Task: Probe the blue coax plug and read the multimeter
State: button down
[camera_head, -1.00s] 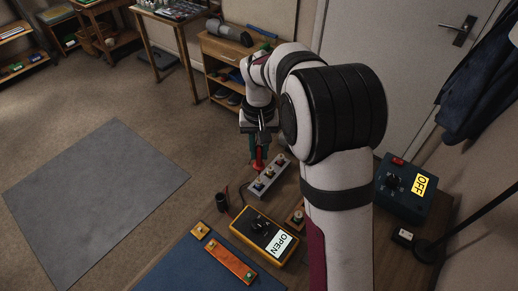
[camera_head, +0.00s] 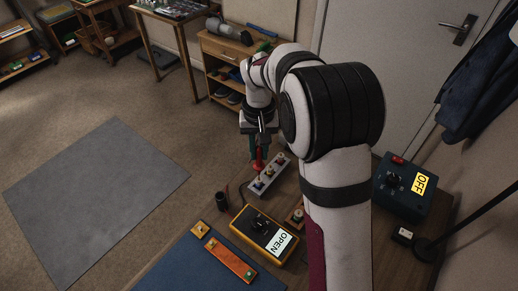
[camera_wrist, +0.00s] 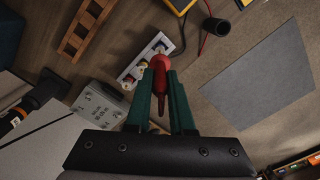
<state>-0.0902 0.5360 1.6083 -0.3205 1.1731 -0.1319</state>
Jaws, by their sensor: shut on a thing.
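My gripper (camera_head: 257,148) has green fingers shut on a red probe (camera_head: 258,160), which points down over the far end of a pale strip of plugs (camera_head: 259,196). In the wrist view, the red probe (camera_wrist: 160,72) sits between the fingertips (camera_wrist: 161,82), beside the pale strip (camera_wrist: 124,75). The strip carries several small plugs with coloured parts; which one is blue is hard to tell. I cannot tell whether the tip touches a plug. The yellow multimeter (camera_head: 249,217) lies in front of the strip, and its display (camera_head: 279,242) reads OPEN.
A black cup (camera_head: 221,202) stands left of the multimeter. A blue mat (camera_head: 195,268) with an orange bar (camera_head: 230,261) is in front. A blue box (camera_head: 405,190) reading OFF stands at right. In the wrist view, a wooden rack (camera_wrist: 85,28) and a grey box (camera_wrist: 98,104) lie left.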

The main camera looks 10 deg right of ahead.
dwell(0.4)
jog(key=shift+r, duration=2.5)
